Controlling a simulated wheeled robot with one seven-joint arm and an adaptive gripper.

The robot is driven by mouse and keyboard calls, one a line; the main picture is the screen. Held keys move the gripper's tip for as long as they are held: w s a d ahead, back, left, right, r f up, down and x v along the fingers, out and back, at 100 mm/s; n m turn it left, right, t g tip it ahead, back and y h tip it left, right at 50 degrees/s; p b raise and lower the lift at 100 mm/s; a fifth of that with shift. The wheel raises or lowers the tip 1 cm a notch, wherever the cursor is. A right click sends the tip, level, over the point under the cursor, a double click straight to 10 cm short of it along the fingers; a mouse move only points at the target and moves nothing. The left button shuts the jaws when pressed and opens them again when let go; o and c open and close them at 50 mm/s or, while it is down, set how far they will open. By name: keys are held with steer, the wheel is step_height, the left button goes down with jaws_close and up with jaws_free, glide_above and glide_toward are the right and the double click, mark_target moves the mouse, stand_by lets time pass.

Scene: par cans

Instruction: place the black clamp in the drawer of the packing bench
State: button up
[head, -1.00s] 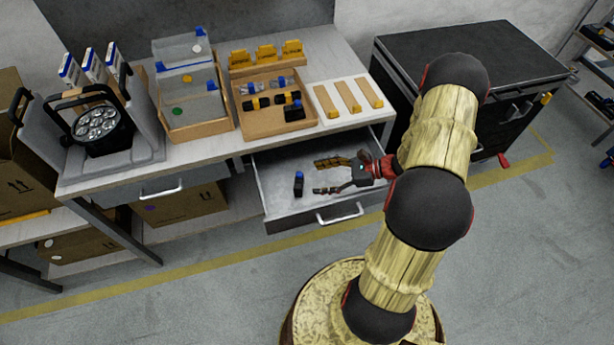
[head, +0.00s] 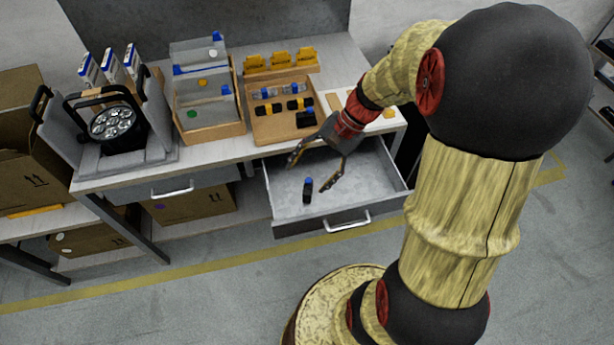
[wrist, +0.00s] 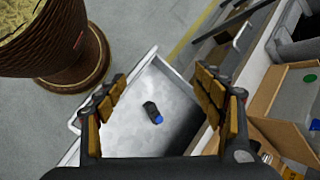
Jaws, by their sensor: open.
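The black clamp (head: 307,191), with a blue end, rests on the floor of the open drawer (head: 375,175) of the packing bench (head: 235,158). It touches nothing but the drawer. My gripper (head: 307,174) is open and empty above the drawer, its fingers spread above and behind the clamp. In the wrist view the clamp (wrist: 152,111) shows below and between the open fingers of my gripper (wrist: 160,79), apart from both. The drawer (wrist: 125,120) holds nothing else that I can see.
A wooden tray (head: 254,130) with small clamps, a box with clear dividers (head: 220,133) and a par can (head: 113,124) in a grey holder stand on the bench. A second drawer (head: 172,185) is shut. The floor in front is clear.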

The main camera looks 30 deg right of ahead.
steer(key=s+a+r+n+t+h, duration=0.2)
steer(key=s+a+r+n+h, duration=0.1)
steer(key=s+r+n, duration=0.2)
steer(key=s+a+r+n+t+h, duration=0.2)
steer(key=s+a+r+n+h, duration=0.1)
steer(key=r+n, duration=0.4)
step_height(320, 180, up, 3)
steer(key=shift+s+a+r+t+h, duration=0.15)
steer(key=shift+s+a+t+h, duration=0.25)
steer(key=shift+s, duration=0.7)
